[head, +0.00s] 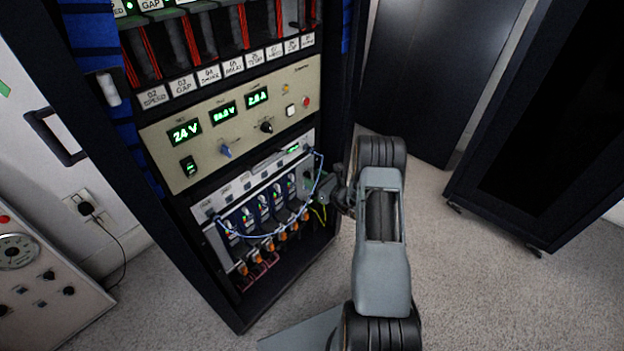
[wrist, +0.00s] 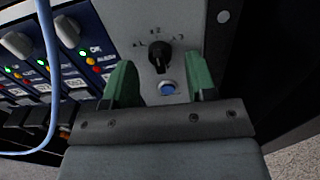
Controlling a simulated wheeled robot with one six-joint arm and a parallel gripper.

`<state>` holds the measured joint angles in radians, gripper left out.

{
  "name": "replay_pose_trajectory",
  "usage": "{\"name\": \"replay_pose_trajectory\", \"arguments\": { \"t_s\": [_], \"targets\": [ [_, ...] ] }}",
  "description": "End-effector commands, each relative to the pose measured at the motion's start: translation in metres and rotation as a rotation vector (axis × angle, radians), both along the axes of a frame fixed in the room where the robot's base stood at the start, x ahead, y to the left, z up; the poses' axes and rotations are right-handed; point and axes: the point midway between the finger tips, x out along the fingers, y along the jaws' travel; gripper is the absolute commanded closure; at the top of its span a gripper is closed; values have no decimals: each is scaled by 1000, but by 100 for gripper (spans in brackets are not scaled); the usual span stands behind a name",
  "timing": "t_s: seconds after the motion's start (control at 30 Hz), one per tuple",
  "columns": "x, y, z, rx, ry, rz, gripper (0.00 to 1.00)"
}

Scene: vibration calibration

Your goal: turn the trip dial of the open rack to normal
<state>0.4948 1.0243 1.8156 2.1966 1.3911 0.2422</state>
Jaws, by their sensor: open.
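The open rack (head: 250,309) stands at the left of centre in the head view. In the wrist view a black dial (wrist: 159,53) sits on a pale panel at the rack's right side. Small marks, too blurred to read surely, surround it; I cannot tell which one it points to. My gripper (wrist: 159,76) is open, its green fingers to the left and right of the dial's lower side, with nothing gripped. In the head view my gripper (head: 318,186) is at the right end of the lower module row and hides the dial.
A blue button (wrist: 167,88) lies just below the dial. A blue cable (head: 318,176) loops across the modules (head: 262,205) beside my gripper. Above is a power panel (head: 240,150) with green displays and knobs. Dark cabinets (head: 430,60) stand to the right; carpet is clear there.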

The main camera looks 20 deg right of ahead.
Motion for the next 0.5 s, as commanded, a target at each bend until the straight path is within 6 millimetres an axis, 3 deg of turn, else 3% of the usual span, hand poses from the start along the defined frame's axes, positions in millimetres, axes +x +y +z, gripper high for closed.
{"name": "replay_pose_trajectory", "arguments": {
  "t_s": [0.2,0.5],
  "targets": [
    [12,6,0,1,0,0,48],
    [13,6,0,1,2,0,48]
  ]
}}
